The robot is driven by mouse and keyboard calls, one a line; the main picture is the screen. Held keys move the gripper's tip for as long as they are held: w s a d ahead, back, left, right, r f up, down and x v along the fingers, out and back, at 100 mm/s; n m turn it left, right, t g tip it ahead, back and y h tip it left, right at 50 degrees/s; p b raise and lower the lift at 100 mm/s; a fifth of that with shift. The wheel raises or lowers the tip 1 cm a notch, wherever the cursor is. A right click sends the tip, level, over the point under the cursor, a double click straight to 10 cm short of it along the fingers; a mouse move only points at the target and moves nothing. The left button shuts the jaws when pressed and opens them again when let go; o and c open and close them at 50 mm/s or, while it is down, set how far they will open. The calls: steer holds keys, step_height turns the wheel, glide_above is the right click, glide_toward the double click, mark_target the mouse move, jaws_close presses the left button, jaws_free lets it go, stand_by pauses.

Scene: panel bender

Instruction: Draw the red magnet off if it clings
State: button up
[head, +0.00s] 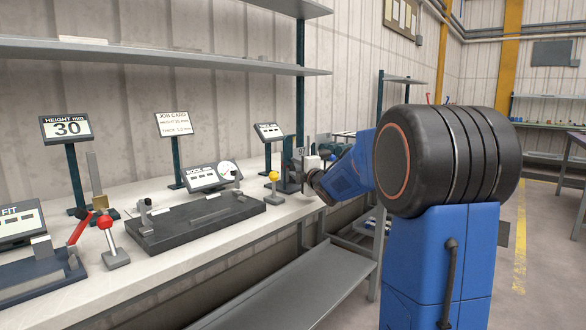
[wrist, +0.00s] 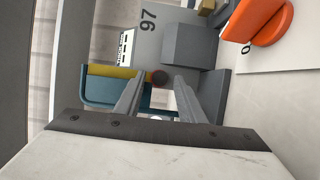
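My gripper (wrist: 156,82) has its two fingers apart, with a visible gap between them. A small dark reddish round thing (wrist: 158,77) shows in the gap, beyond the fingertips; I cannot tell if it is the red magnet. An orange-red rounded piece (wrist: 262,24) lies at the upper right of the wrist view, clear of the fingers. In the head view my gripper (head: 312,175) is at the far end of the bench, small and partly hidden by my arm. Whether anything clings to a part cannot be made out.
A grey block (wrist: 190,46) and a plate marked 97 (wrist: 148,45) are close to the fingers. On the bench (head: 180,265) stand a red-knobbed post (head: 107,236), a yellow-knobbed post (head: 274,185) and a dark fixture (head: 195,218). A shelf (head: 160,52) overhangs.

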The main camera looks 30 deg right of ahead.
steer(key=shift+w, duration=0.65)
jaws_close()
steer(key=shift+s+d+r, duration=0.15)
steer(key=shift+s+d, duration=0.15)
steer(key=shift+s, duration=0.4)
steer(key=shift+s+d+r, duration=0.15)
steer(key=shift+s+d, duration=0.1)
steer(key=shift+s, duration=0.45)
steer(key=shift+s+r, duration=0.15)
steer(key=shift+r, duration=0.05)
jaws_free()
steer(key=shift+r, duration=0.1)
steer(key=shift+s+f, duration=0.15)
steer(key=shift+f, duration=0.05)
